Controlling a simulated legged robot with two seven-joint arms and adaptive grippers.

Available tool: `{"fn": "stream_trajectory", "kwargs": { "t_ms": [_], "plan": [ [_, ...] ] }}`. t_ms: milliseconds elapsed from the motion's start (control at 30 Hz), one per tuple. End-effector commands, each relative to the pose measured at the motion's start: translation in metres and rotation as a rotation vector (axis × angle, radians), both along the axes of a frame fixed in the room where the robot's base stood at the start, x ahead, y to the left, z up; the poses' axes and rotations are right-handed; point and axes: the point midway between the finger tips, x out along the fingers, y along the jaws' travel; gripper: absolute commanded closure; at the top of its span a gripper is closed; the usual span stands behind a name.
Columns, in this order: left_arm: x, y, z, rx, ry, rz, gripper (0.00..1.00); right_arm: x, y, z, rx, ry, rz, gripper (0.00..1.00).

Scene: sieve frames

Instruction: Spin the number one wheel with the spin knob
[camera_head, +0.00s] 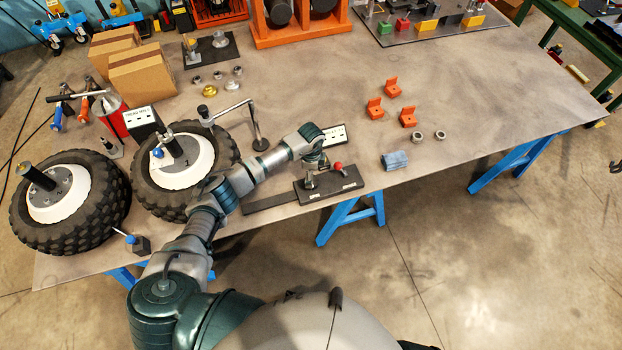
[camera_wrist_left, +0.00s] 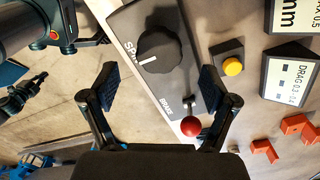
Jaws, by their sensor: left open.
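A dark control panel (camera_head: 348,187) lies near the table's front edge. In the left wrist view the panel (camera_wrist_left: 130,20) carries a round black spin knob (camera_wrist_left: 158,52) with a white line, and a brake lever with a red ball (camera_wrist_left: 190,126). My left gripper (camera_head: 312,174) is open above the panel; its fingers (camera_wrist_left: 161,90) stand either side of the knob, apparently not touching it.
A yellow button (camera_wrist_left: 232,66) and a drag sign (camera_wrist_left: 288,82) are beside the panel. Orange brackets (camera_head: 375,108) and a blue cloth-like block (camera_head: 395,160) lie to the right. A bent metal arm (camera_head: 256,128) stands beside the right wheel. The table's right part is mostly clear.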

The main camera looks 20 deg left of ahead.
Motion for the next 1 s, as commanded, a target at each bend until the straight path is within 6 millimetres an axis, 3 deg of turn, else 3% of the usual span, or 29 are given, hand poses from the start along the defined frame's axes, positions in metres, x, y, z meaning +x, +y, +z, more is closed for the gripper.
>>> {"fn": "stream_trajectory", "kwargs": {
  "t_ms": [100,267,633,867,900,1000],
  "plan": [
    [-0.001,0.0,-0.023,0.0,0.004,0.001,0.14,0.0,0.001,0.0,0.001,0.0,0.0,1.0],
    [0.0,-0.001,-0.041,0.0,0.001,0.0,0.14,0.0,0.001,-0.001,0.001,0.0,0.0,1.0],
    [0.0,0.0,-0.048,-0.001,0.0,-0.001,0.14,0.0,0.002,-0.001,0.002,0.0,0.0,1.0],
    [0.0,0.0,-0.047,-0.001,0.0,-0.001,0.69,0.0,0.002,-0.001,0.002,-0.001,0.0,1.0],
    [0.0,0.0,-0.047,-0.001,0.0,-0.001,0.74,0.0,0.002,-0.001,0.002,-0.001,0.0,1.0],
    [0.0,0.0,-0.047,-0.001,-0.001,-0.001,0.74,0.0,0.002,-0.001,0.002,-0.001,0.0,1.0]
  ]
}}
